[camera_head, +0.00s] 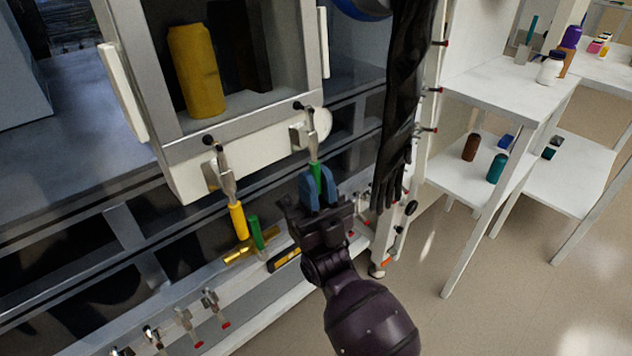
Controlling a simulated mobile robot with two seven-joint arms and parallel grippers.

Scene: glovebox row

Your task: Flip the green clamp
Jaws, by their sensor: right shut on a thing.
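The green clamp's handle (315,171) hangs down below its metal bracket at the right end of the white lower panel of the glovebox door (255,150). My right gripper (318,183) comes up from below with its blue fingers on either side of the green handle, shut on it. The fingers and gripper body hide the handle's lower part. A second clamp with a yellow handle (239,221) hangs down at the left of the same panel. My left gripper is not in view.
A yellow can-like object (196,72) stands inside the open box above. A green piece (256,232) sits beside the yellow handle. A black glove (390,180) hangs right of my gripper. Small red-tipped clamps (186,325) line the lower rail. White shelves (500,90) stand at right.

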